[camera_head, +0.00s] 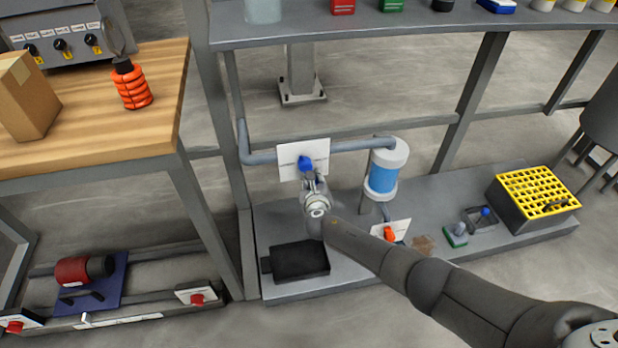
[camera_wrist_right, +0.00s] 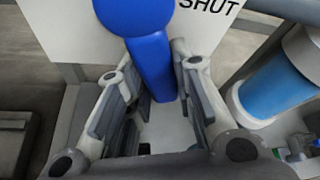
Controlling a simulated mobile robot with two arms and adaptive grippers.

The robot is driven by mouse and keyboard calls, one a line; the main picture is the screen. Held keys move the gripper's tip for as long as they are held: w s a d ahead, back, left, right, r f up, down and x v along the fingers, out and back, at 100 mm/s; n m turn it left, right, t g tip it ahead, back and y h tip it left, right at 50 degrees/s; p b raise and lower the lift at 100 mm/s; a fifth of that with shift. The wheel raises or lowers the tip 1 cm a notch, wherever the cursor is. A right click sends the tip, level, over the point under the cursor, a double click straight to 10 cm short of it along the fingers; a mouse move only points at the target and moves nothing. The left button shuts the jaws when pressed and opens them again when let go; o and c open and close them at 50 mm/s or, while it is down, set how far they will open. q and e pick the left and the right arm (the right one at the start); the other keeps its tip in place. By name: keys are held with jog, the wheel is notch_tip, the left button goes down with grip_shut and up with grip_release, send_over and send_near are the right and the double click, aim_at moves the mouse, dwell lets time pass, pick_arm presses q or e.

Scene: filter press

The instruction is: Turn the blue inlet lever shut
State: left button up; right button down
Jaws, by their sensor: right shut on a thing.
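The blue inlet lever (camera_head: 304,162) sits in front of a white plate (camera_head: 316,150) on the grey pipe. In the right wrist view the lever (camera_wrist_right: 150,62) hangs down from its round hub, leaning slightly right. The word SHUT is printed on the plate to the right of the hub. My right gripper (camera_head: 313,183) is at the lever from below. In the wrist view its fingers (camera_wrist_right: 152,95) stand on both sides of the handle and are shut on it. The rest of the plate's print is not readable. My left gripper is not in view.
A blue-and-white filter housing (camera_head: 384,172) stands right of the lever. Below it is an orange lever (camera_head: 390,234) on a white plate. A dark tray (camera_head: 300,262) and a yellow-topped crate (camera_head: 537,195) sit on the low platform. A shelf (camera_head: 420,24) overhangs behind.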

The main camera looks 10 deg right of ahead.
jog(key=shift+d+r+n+h+p, duration=0.5)
jog(key=shift+d+n, duration=0.1)
jog(key=shift+n, duration=0.2)
pick_arm(q)
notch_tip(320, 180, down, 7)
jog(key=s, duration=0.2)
jog(key=shift+p, duration=0.3)
pick_arm(e)
jog(key=shift+d+r+n+t+h, duration=0.35)
jog(key=shift+d+n+h, duration=0.2)
jog(key=shift+n, duration=0.35)
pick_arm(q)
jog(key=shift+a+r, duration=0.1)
pick_arm(e)
jog(key=c, duration=1.2)
grip_release()
jog(key=shift+f, duration=0.1)
jog(key=shift+c, duration=0.2)
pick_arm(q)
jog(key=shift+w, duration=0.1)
pick_arm(e)
jog(key=shift+s+a, duration=0.1)
jog(key=shift+s, duration=0.05)
jog(key=v, duration=1.1)
jog(key=shift+s, duration=0.3)
